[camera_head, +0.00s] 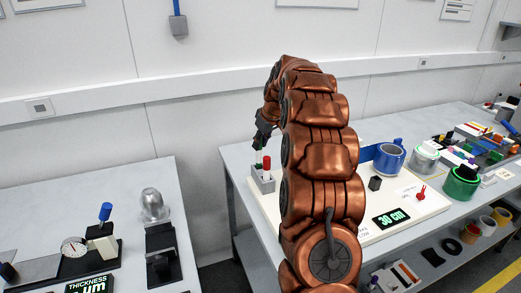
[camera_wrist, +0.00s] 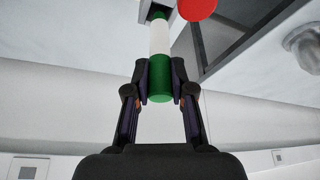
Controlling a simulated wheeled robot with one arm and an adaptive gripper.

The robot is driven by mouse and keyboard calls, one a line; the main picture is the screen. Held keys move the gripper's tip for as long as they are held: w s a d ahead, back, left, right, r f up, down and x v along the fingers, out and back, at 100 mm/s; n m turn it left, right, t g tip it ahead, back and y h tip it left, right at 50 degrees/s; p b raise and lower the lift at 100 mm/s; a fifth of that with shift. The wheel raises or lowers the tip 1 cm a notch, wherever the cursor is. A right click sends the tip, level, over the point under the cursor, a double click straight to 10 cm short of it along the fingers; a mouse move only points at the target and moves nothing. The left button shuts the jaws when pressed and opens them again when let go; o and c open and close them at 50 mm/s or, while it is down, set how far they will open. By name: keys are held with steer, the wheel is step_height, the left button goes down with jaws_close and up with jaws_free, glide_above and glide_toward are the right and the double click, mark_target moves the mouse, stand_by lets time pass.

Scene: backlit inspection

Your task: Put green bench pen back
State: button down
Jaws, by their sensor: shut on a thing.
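My gripper (camera_wrist: 160,78) is shut on the green bench pen (camera_wrist: 159,90), with one finger on each side of its green end. The pen has a white middle, and its far end meets the opening of a grey holder (camera_wrist: 176,29). I cannot tell how deep it sits. In the head view my gripper (camera_head: 262,142) is above the grey holder (camera_head: 263,184) on the white board, partly hidden by my arm. A red pen (camera_head: 267,162) stands in the holder beside the green one; its round red end (camera_wrist: 197,8) shows in the wrist view.
A gap separates the tables.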

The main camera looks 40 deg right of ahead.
mark_target(261, 149)
steer(key=shift+s+a+f+p, duration=0.1)
steer(key=shift+f+p, duration=0.35)
steer(key=shift+f, duration=1.4)
steer(key=c, duration=1.4)
jaws_free()
steer(key=shift+o, duration=0.7)
steer(key=shift+f, duration=0.1)
steer(key=shift+o, duration=1.3)
steer(key=shift+r, duration=0.3)
steer(key=b+v, duration=0.3)
steer(key=v, duration=0.8)
steer(key=shift+r, duration=0.35)
steer(key=shift+s, duration=0.1)
